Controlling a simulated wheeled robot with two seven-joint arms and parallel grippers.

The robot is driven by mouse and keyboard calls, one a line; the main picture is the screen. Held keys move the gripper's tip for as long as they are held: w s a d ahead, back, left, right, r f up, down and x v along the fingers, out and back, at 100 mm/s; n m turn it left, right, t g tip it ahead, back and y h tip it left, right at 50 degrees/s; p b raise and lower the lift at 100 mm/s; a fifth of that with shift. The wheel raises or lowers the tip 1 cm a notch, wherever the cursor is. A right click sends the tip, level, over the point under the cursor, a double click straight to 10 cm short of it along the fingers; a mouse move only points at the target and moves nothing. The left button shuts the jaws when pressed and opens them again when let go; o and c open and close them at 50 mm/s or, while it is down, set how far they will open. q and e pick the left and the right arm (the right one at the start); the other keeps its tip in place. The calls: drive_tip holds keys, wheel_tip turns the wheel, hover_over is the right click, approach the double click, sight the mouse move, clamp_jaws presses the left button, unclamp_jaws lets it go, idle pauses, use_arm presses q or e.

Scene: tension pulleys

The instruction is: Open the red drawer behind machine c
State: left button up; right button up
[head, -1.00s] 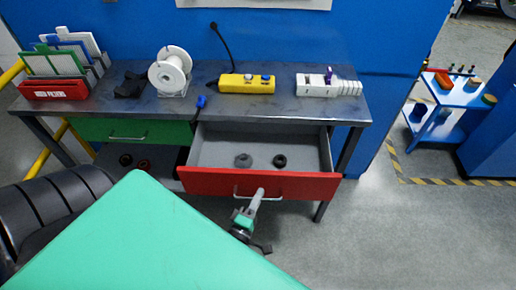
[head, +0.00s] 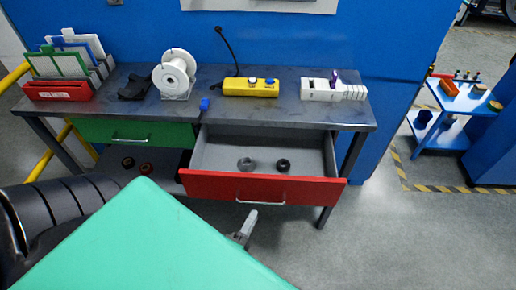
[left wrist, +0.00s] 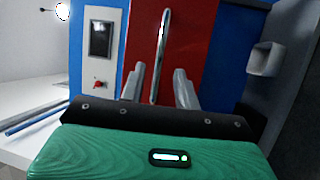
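The red drawer (head: 262,189) under the workbench is pulled out, and its grey inside shows. It holds a grey ring-like part (head: 245,164) and a black one (head: 283,165). Its metal handle (head: 261,203) is on the front face. My left gripper (head: 248,218) is just below and in front of the handle, apart from it in the head view. In the left wrist view the two fingers (left wrist: 159,88) are spread. The handle (left wrist: 161,50) stands upright in that picture, ahead of the gap between them, against the red front. My right gripper is not in view.
The workbench (head: 290,112) carries a white spool (head: 175,75), a yellow control box (head: 250,87), a white device (head: 333,90) and a rack of panels (head: 65,68). A closed green drawer (head: 135,132) is left of the red one.

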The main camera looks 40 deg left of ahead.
use_arm(q)
drive_tip(key=b+v, duration=0.1)
drive_tip(key=v, duration=0.6)
drive_tip(key=shift+s, duration=0.25)
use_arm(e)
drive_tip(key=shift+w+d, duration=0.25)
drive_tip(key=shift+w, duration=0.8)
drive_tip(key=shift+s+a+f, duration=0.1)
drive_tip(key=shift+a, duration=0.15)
